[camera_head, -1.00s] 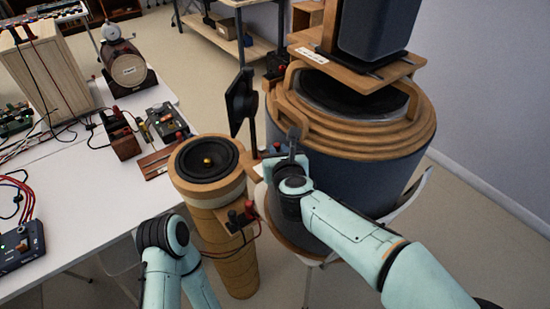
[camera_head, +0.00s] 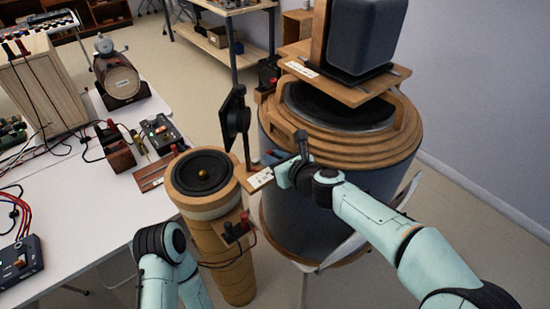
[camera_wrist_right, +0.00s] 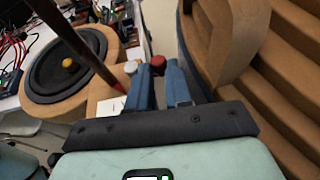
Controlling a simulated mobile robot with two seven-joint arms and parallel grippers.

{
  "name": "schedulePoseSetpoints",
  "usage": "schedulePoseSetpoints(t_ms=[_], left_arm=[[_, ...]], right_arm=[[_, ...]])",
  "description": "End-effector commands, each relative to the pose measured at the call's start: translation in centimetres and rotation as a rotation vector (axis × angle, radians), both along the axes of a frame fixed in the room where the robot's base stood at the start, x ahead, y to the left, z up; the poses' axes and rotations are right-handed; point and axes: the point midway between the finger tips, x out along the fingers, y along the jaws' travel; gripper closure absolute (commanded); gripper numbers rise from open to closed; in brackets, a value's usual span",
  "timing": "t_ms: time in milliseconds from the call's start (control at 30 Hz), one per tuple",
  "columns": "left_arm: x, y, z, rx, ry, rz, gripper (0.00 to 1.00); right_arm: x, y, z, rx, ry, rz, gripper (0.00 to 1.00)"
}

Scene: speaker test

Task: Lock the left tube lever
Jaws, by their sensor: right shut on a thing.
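The left tube (camera_head: 228,250) is a tan cardboard tube with a black speaker cone (camera_head: 203,173) on its top; the cone also shows in the wrist view (camera_wrist_right: 68,64). A small wooden plate with a white label (camera_head: 262,179) juts from the tube's right side. My right gripper (camera_head: 274,158) is beside this plate, between the tube and the big drum. In the wrist view its blue fingers (camera_wrist_right: 158,84) are close together, with a red knob (camera_wrist_right: 158,62) between their tips, apparently the lever's. The lever's body is mostly hidden. My left gripper is out of view.
A big round drum with wooden rings (camera_head: 345,140) stands close on the right, bearing a board and a dark box speaker (camera_head: 368,35). A black paddle on a rod (camera_head: 234,112) rises behind the tube. A white table (camera_head: 75,190) with wired devices is at left.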

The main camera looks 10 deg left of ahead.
Motion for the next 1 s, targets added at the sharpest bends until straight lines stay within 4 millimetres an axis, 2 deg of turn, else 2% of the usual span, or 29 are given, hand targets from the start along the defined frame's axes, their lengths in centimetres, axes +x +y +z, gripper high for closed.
schedulePoseSetpoints(t_ms=[167, 200, 267, 733, 1000], left_arm=[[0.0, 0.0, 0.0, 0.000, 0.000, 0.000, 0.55], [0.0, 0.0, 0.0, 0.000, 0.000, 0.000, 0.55], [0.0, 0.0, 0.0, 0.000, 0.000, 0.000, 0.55], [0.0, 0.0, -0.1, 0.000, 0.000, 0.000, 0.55], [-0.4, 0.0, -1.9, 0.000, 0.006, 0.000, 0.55]], right_arm=[[0.0, 0.0, 0.0, -0.001, -0.001, -0.002, 1.00], [0.0, 0.0, 0.0, 0.000, 0.000, -0.002, 0.74], [0.0, 0.0, 0.0, 0.000, 0.000, -0.002, 0.55], [0.1, -0.1, 0.0, 0.000, -0.002, -0.014, 0.55], [-0.9, 0.1, -0.2, -0.001, -0.003, -0.146, 0.55]])
